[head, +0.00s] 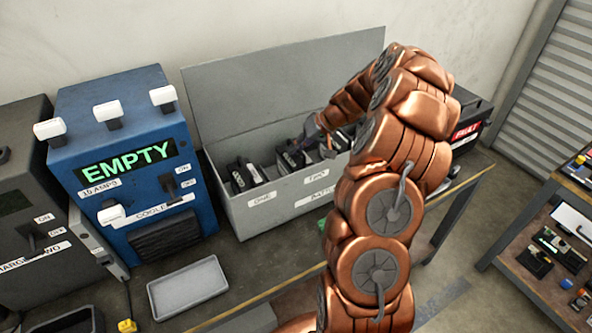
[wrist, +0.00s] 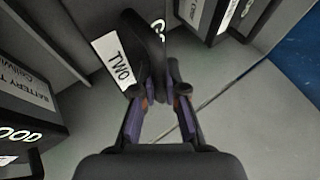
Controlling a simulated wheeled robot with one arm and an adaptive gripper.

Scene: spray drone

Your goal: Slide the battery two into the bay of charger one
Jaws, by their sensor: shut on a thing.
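Battery two, a black block with a white "TWO" label (wrist: 119,64), is in my gripper (wrist: 152,92) in the wrist view. The purple-sided fingers are shut on its black upper part. Whether the battery is clear of the box floor I cannot tell. A dark grey unit (head: 22,205) at the far left has a partly cut-off label; I cannot tell whether it is charger one.
A blue unit (head: 75,205) showing "EMPTY" stands left of the box. A grey tray (head: 188,290) lies in front of it. Other dark batteries (head: 240,178) stand in the box, whose lid (head: 270,85) is raised behind. A unit with a red "FAULT" sign (head: 466,131) is at right.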

